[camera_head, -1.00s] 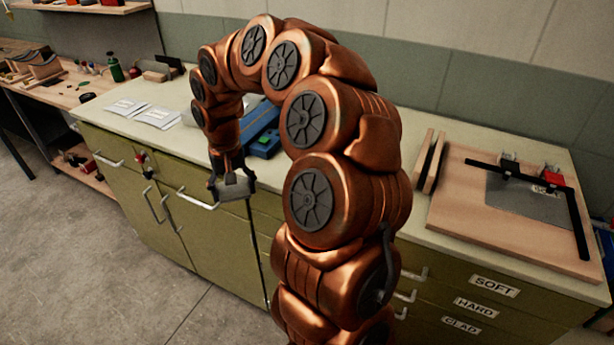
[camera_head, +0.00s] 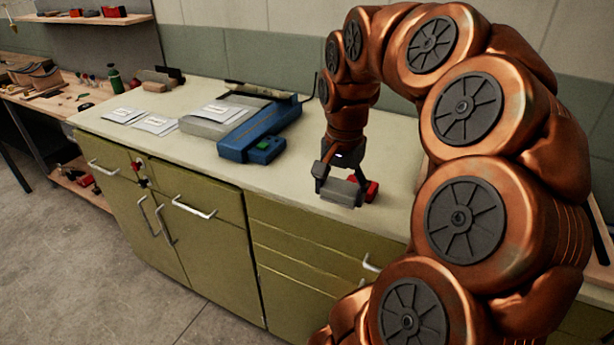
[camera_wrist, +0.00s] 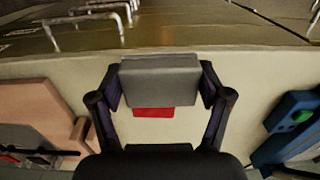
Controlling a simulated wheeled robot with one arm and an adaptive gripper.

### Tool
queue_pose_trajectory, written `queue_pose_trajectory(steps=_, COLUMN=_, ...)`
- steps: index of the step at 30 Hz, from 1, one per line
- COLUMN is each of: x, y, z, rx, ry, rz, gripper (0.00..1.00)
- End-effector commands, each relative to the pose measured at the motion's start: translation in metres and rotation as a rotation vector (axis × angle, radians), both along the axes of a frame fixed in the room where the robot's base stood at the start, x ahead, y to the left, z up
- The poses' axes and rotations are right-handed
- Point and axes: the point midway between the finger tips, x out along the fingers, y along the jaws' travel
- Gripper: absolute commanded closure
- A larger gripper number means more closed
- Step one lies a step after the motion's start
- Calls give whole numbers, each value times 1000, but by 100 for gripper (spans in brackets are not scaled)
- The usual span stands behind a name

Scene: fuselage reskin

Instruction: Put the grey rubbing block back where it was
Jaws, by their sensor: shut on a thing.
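The grey rubbing block (camera_head: 341,192) is a small grey box held between the fingers of my gripper (camera_head: 338,184). In the wrist view the block (camera_wrist: 160,80) lies crosswise, with one finger of my gripper (camera_wrist: 160,88) at each end. The gripper is shut on it. The block appears over the front part of the pale countertop (camera_head: 300,190); I cannot tell whether it touches the surface. A red thing (camera_head: 371,190) shows just behind the block, and part of it (camera_wrist: 153,112) also shows in the wrist view, mostly hidden by the block.
A blue machine (camera_head: 255,135) stands on the counter left of my gripper. A wooden board (camera_wrist: 35,110) lies on the other side, mostly hidden by my arm in the head view. White packets (camera_head: 155,125) lie farther left. The counter between machine and gripper is clear.

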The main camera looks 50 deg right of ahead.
Motion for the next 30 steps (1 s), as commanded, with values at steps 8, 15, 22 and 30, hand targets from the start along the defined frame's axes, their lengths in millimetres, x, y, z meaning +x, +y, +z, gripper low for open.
queue_pose_trajectory(steps=8, x=42, y=-15, z=-3, rx=1, ry=1, rz=2, gripper=61)
queue_pose_trajectory(steps=15, x=78, y=-28, z=-6, rx=-1, ry=0, rz=3, gripper=61)
queue_pose_trajectory(steps=22, x=110, y=-40, z=-9, rx=-1, ry=0, rz=3, gripper=61)
queue_pose_trajectory(steps=30, x=140, y=-51, z=-13, rx=-1, ry=0, rz=3, gripper=61)
